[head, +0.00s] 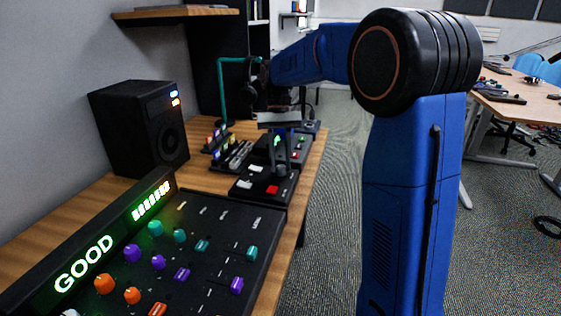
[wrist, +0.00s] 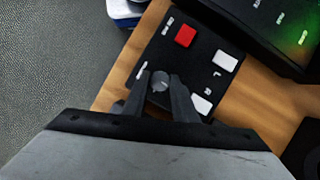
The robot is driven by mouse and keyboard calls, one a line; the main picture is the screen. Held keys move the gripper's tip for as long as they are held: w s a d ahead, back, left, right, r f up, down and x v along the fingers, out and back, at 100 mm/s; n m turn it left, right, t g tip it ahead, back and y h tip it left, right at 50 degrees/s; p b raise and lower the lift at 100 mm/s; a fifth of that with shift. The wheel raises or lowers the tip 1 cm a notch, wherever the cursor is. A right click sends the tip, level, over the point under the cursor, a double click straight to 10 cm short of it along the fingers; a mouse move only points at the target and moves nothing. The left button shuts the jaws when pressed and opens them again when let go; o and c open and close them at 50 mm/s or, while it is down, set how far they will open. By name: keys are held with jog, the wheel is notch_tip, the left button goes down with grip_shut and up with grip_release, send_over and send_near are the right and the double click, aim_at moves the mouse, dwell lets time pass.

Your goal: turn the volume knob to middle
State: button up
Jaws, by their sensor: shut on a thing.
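The volume knob (wrist: 160,82) is a small round grey knob on a black control panel (wrist: 196,62). In the wrist view my gripper (wrist: 161,88) has one finger on each side of the knob and is shut on it. A faint lighter mark shows on the knob's top, but I cannot tell its exact setting. In the head view my gripper (head: 282,158) points down over the same black panel (head: 247,194), and the knob is hidden behind the fingers.
The panel also bears a red button (wrist: 185,36) and white buttons (wrist: 227,61). A mixer (head: 213,222) with coloured knobs and a lit GOOD display (head: 84,263) is in front. A black speaker (head: 130,128) stands at left. The wooden desk (head: 305,170) ends at right, above carpet.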

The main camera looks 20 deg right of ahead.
jog(key=o, duration=1)
jog(key=shift+o, duration=0.2)
jog(key=v, duration=1.7)
jog(key=shift+w, duration=0.2)
jog(key=shift+d+r, duration=0.1)
jog(key=s+f+t, duration=0.1)
jog(key=s+t, duration=0.1)
jog(key=s, duration=0.8)
jog(key=s+f+n+t, duration=0.1)
jog(key=s+f+t, duration=0.2)
jog(key=s+f, duration=0.7)
jog(key=s+d+f+n+t+h, duration=0.1)
jog(key=s+f+t, duration=0.3)
jog(key=s+f, duration=0.6)
jog(key=s, duration=0.6)
jog(key=shift+s+n, duration=0.35)
jog(key=shift+n, duration=0.05)
